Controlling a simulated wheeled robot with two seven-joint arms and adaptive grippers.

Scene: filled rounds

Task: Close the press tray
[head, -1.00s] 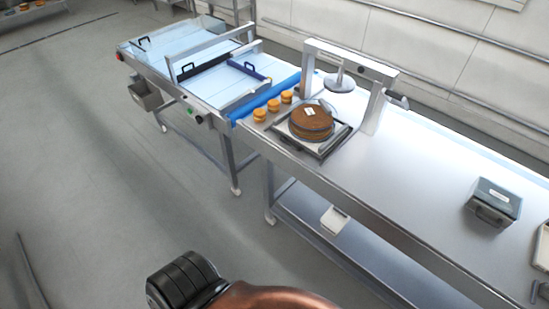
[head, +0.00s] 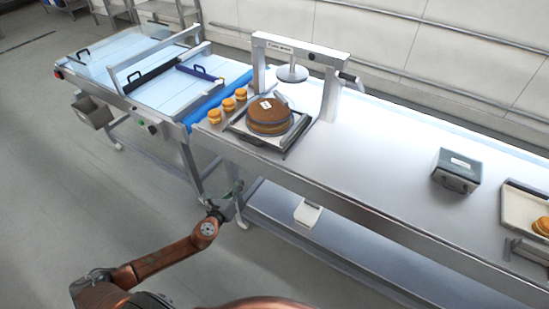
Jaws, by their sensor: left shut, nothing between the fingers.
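The press (head: 300,47) is a grey metal arch with a round pressing plate (head: 292,73) hanging under its crossbar and a handle on its right side. The press tray (head: 285,146) is pulled out towards the near edge of the steel table, in front of the arch. A large brown round (head: 269,116) with a small white label sits on it, not under the plate. My left gripper (head: 236,190) is shut and empty, low in front of the table's near edge, apart from the tray. My right gripper is not in view.
Several small golden filled rounds (head: 228,104) stand left of the tray. A blue-surfaced conveyor table (head: 120,68) joins at the left. A grey metal box (head: 456,171) and a tray with rounds (head: 520,206) are at the right. The table between is clear.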

